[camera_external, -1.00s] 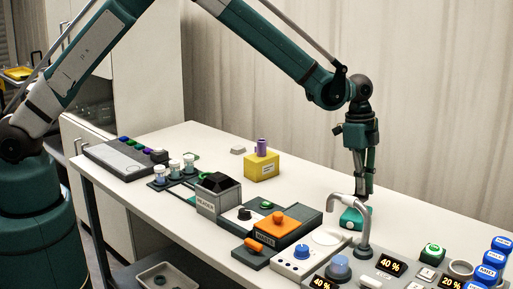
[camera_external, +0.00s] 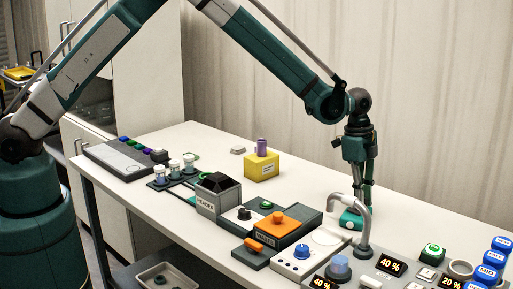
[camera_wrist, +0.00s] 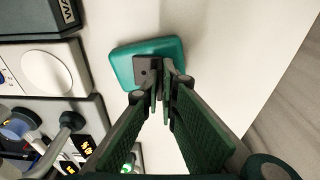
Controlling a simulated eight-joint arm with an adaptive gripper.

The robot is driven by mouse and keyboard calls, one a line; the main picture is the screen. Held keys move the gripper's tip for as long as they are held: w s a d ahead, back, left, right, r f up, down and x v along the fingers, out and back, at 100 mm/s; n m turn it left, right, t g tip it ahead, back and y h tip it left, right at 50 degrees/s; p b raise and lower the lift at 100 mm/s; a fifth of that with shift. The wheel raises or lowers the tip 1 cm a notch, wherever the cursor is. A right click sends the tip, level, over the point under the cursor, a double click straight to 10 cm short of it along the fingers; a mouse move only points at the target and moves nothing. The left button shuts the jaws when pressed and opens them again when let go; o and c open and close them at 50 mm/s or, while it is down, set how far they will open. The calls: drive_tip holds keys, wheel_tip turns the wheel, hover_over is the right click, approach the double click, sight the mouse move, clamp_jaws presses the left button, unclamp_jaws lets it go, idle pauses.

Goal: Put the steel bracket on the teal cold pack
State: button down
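The teal cold pack (camera_wrist: 178,49) lies flat on the white table in the wrist view. It also shows in the external view (camera_external: 350,224), below my gripper. The steel bracket (camera_wrist: 143,68) is a small dark grey piece with a hole in its flat plate. It is over the cold pack, and the wrist view does not show clearly whether it touches. My gripper (camera_wrist: 161,84) points down over the pack, its fingertips close together on the bracket. In the external view my gripper (camera_external: 366,203) reaches down to the pack, and the bracket cannot be made out.
A curved grey spout (camera_external: 361,222) stands just in front of my gripper. A round white plate (camera_external: 326,237) and an orange-lidded box (camera_external: 283,225) are left of it. A yellow block (camera_external: 261,167) stands farther back. The table right of the pack is clear.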

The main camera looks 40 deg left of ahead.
drive_tip(key=c, duration=2.7)
unclamp_jaws()
drive_tip(key=shift+o, duration=0.2)
drive_tip(key=shift+r, duration=0.1)
wheel_tip(320, 180, up, 12)
drive_tip(key=a, duration=0.1)
drive_tip(key=shift+a, duration=0.4)
